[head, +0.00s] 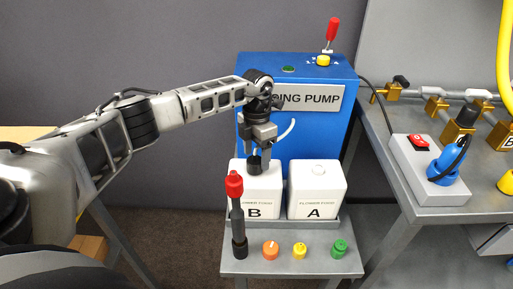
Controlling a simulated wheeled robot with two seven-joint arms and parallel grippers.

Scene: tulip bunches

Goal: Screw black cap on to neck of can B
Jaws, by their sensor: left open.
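Can B (264,205) is a white can labelled "FLOWER FOOD B". It stands upright on the grey stand in front of the blue pump. My left gripper (258,155) is right above can B's top, pointing down, and open. A small dark piece (254,165) shows at its fingertips over the can's top. I cannot tell whether this is the black cap or the fingertips. The neck of can B is hidden behind the gripper. My right gripper is not in view.
Can A (316,195) stands close to the right of can B. A red-topped dark rod (236,205) rises in front of can B's left side. Orange (270,250), yellow (300,250) and green (340,248) knobs sit along the stand's front (290,267). The blue pump (300,130) is behind.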

